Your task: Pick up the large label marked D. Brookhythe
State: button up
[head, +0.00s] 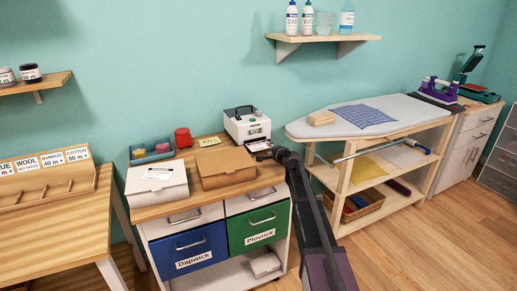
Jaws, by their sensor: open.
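I cannot read the name D. Brookhythe anywhere in the head view. A white label (258,146) shows at the front of the label printer (246,124), on the wooden top of the drawer cabinet. A small yellow-green label (210,142) lies left of the printer. The white box (157,186) carries a pale label with dark marks, too small to read. My gripper (264,154) is at the printer's front, close to the white label. It is open; its fingers are small and dark, and I cannot tell whether they touch the label.
A brown cardboard box (226,167) sits just left of my gripper. A blue tray (151,152) and a red object (183,138) stand behind. Below are a blue drawer (190,250) marked Dapwick and a green drawer (258,228) marked Plovrick. An ironing board (400,108) stands right.

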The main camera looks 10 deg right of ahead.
jog(key=shift+w, duration=0.2)
dwell(0.4)
grip_shut()
